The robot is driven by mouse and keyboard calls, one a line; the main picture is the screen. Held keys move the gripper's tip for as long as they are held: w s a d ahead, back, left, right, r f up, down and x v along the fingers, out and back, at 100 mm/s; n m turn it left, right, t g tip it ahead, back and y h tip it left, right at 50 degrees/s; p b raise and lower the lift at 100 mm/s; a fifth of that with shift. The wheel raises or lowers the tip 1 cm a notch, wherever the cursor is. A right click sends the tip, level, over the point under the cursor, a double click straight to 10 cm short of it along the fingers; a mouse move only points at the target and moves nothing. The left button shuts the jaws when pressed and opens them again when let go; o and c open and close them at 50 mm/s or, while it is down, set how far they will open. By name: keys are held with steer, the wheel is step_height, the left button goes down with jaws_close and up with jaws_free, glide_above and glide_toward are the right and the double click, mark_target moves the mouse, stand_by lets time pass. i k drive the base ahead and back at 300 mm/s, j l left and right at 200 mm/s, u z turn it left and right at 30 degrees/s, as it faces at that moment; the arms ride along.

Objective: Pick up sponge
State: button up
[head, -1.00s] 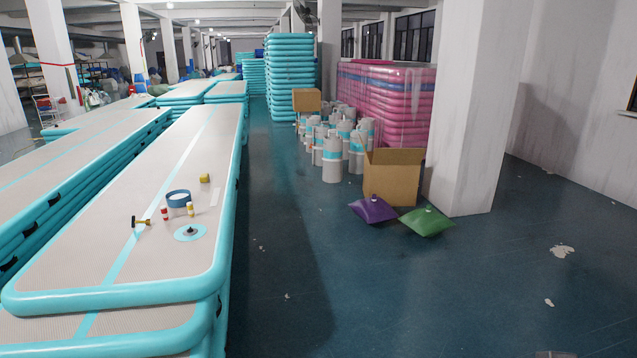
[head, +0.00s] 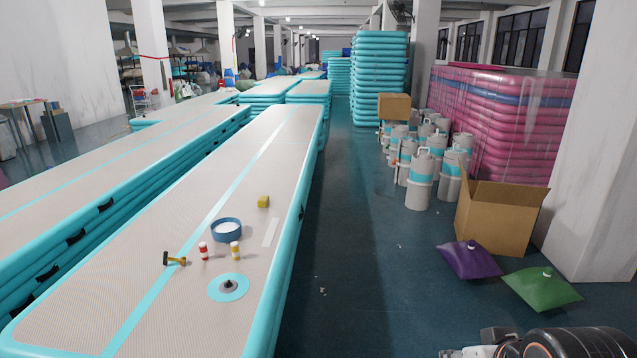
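A small yellow block (head: 263,202), which looks like the sponge, lies on the grey top of the long inflatable track (head: 180,310). It sits behind and to the right of a blue round container (head: 226,230) and does not touch it. A part of my own arm shows at the bottom right edge, over the floor and well away from the block. My gripper's fingers cannot be made out.
Near the block lie a hammer-like tool (head: 174,259), a red-and-white bottle (head: 203,251), a yellow-and-white bottle (head: 235,250), a disc (head: 229,288) and a pale strip (head: 270,233). Purple (head: 470,259) and green (head: 543,288) bags and a cardboard box (head: 500,218) stand right of the open aisle.

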mark_target(263, 201)
steer(key=i, duration=2)
steer(key=i+u, duration=0.7)
steer(key=i+l+u, duration=0.15)
steer(key=i+u, duration=0.2)
steer(key=i+j+u, duration=0.1)
steer(key=u, duration=0.35)
steer(key=i+u, duration=0.3)
steer(key=u, duration=0.2)
steer(key=i+l+u, duration=0.1)
steer(key=u, duration=0.35)
steer(key=i, duration=0.1)
